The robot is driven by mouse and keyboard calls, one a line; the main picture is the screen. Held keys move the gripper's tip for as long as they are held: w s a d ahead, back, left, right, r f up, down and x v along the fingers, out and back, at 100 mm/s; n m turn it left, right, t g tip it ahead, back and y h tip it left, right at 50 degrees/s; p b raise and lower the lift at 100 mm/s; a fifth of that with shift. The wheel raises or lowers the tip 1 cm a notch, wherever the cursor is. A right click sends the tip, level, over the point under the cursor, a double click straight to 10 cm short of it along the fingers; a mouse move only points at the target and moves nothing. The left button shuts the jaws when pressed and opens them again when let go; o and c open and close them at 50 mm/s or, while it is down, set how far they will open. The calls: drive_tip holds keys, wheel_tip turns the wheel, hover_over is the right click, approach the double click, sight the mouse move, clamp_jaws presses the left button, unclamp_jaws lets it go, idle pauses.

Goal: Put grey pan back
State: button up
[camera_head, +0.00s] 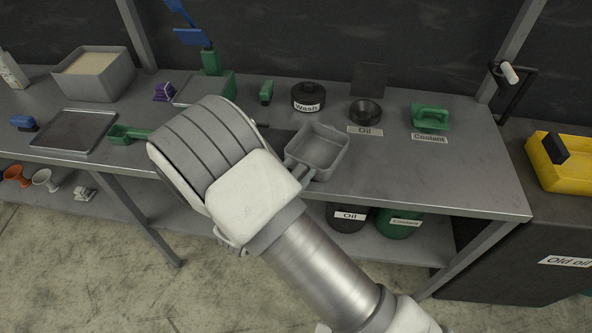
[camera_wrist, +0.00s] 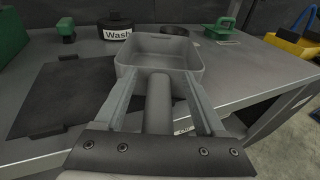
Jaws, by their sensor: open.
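The grey pan (camera_head: 316,149), square with raised walls, sits on the metal workbench (camera_head: 460,171) near its front edge. It also shows in the wrist view (camera_wrist: 159,52), with its round handle (camera_wrist: 159,104) pointing toward me. My gripper (camera_wrist: 160,85) is open, with one finger on each side of the handle. The fingertips reach close to the pan's near wall; I cannot tell whether they touch it. In the head view my arm hides part of the bench left of the pan, and the gripper (camera_head: 301,173) is only partly visible.
Behind the pan stand a black "Wash" container (camera_head: 308,97), a dark funnel (camera_head: 366,112) by the "Oil" label, and a green "Coolant" item (camera_head: 430,117). A flat dark plate (camera_wrist: 62,96) lies left of the pan. Bare bench lies to the right.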

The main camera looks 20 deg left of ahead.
drive_tip(key=shift+s, duration=0.1)
drive_tip(key=b+v, duration=0.1)
drive_tip(key=v, duration=1.6)
drive_tip(key=shift+s+b, duration=0.15)
drive_tip(key=shift+b, duration=0.25)
drive_tip(key=w+d+r+m+g+h, duration=0.35)
drive_tip(key=d+r+m+g, duration=0.2)
drive_tip(key=d+m, duration=0.4)
drive_tip(key=w+d+r+m+g+h, duration=0.3)
drive_tip(key=w+d+r+m+g, duration=0.3)
drive_tip(key=d, duration=0.7)
drive_tip(key=s+d+r+m+y, duration=0.4)
drive_tip(key=d+r+m, duration=0.1)
drive_tip(key=m, duration=0.4)
drive_tip(key=s+d+r+m+t+y, duration=0.1)
drive_tip(key=s+d+r+m+y, duration=0.3)
drive_tip(key=d+m, duration=0.4)
wheel_tip(320, 180, up, 2)
drive_tip(key=shift+d+r+m+y, duration=0.15)
drive_tip(key=shift+d+m+y, duration=0.1)
drive_tip(key=shift+m+y, duration=0.45)
